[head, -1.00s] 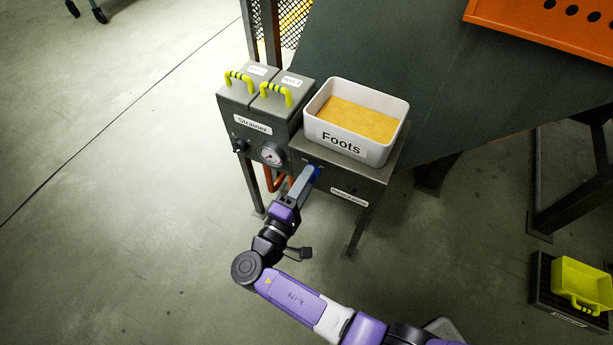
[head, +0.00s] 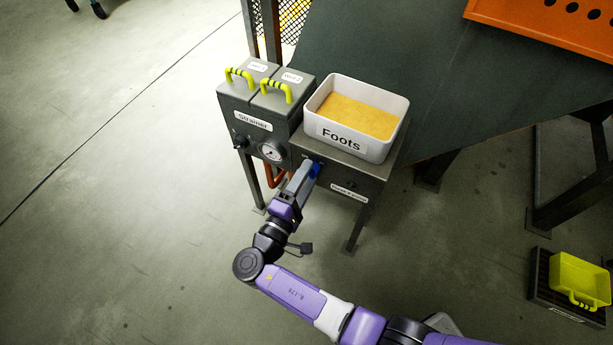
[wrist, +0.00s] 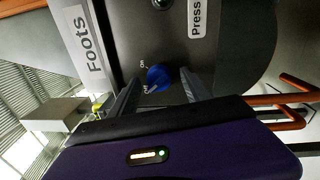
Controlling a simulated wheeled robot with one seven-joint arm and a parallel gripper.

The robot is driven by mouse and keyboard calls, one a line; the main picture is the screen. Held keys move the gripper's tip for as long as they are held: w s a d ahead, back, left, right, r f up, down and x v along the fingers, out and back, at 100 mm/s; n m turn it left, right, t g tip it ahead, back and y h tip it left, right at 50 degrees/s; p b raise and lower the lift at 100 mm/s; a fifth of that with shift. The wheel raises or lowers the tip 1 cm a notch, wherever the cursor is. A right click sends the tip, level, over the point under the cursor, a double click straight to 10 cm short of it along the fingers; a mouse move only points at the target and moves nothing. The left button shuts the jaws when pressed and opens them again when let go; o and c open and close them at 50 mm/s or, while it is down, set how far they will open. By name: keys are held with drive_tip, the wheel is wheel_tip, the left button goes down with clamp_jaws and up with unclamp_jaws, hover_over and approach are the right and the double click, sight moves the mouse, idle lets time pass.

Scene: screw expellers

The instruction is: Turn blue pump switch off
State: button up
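The blue pump switch (wrist: 158,77) is a round knob on a dark grey panel, with small ON and OFF marks beside it in the wrist view. In the head view the blue switch (head: 316,169) shows just under the Foots box, partly covered by my gripper. My gripper (wrist: 160,80) is open, with one finger to each side of the knob and gaps showing between the knob and the fingers. In the head view my gripper (head: 309,170) reaches up to the panel front.
A white Foots box (head: 390,140) of yellow material stands on the cabinet above the switch. Left of it are the Strainer unit (head: 240,108) with yellow handles and a pressure gauge (head: 271,151). A copper pipe (head: 276,180) runs below. A yellow bin (head: 580,279) sits at the lower right.

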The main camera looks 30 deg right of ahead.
drive_tip(key=v, duration=0.7)
drive_tip(key=shift+s+a+p, duration=0.25)
drive_tip(key=shift+a+p, duration=0.05)
drive_tip(key=shift+a, duration=0.05)
drive_tip(key=shift+w, duration=0.1)
